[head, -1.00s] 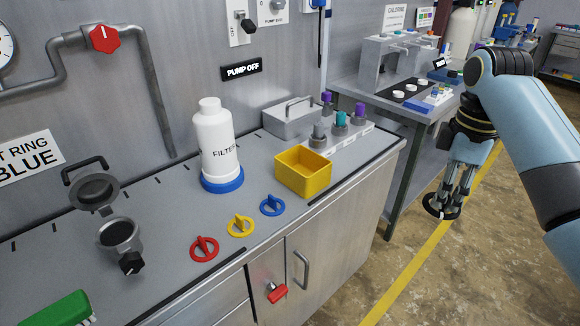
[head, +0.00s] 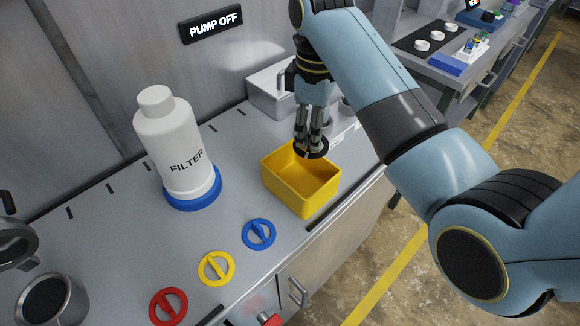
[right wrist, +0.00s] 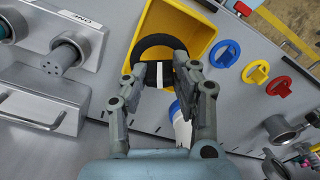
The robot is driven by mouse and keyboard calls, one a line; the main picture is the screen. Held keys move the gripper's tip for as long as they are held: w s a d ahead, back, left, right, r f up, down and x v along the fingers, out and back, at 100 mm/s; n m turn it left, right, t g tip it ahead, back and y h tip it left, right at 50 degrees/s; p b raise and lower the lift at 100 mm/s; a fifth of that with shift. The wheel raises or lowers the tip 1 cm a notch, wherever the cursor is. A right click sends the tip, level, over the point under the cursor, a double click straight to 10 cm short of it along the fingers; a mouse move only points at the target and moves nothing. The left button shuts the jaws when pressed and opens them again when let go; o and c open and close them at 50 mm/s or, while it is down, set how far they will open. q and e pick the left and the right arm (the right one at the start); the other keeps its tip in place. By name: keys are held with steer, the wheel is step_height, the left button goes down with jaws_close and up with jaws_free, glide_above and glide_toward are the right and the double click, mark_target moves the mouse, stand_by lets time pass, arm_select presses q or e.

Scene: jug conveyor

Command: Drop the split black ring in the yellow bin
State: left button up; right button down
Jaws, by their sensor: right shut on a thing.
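The yellow bin (head: 290,186) stands on the grey bench, open at the top and seemingly empty inside. My right gripper (head: 312,143) is shut on the black ring (head: 322,153) and holds it over the bin's back part. In the right wrist view the black ring (right wrist: 158,41) lies in front of the yellow bin (right wrist: 204,23), with its held part between the fingertips (right wrist: 159,72). A white mark shows on the held part. The split itself is not clear. My left gripper is not in view.
The white filter bottle (head: 168,140) with a blue base stands left of the bin. A grey box (head: 275,92) and a socket rack are behind the bin.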

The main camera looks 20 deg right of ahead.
steer(key=shift+s+a+f, duration=0.15)
steer(key=shift+s+f, duration=0.05)
steer(key=shift+f, duration=0.2)
steer(key=shift+s+a+f, duration=0.15)
steer(key=shift+f, duration=0.2)
steer(key=f, duration=0.3)
steer(key=shift+w+d+f, duration=0.1)
steer(key=shift+w+d, duration=0.1)
steer(key=shift+w, duration=0.1)
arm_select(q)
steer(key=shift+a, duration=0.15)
arm_select(e)
steer(key=shift+s+f, duration=0.1)
steer(key=shift+f, duration=0.35)
steer(key=c, duration=1.1)
jaws_free()
steer(key=shift+c, duration=0.2)
steer(key=shift+o, duration=0.9)
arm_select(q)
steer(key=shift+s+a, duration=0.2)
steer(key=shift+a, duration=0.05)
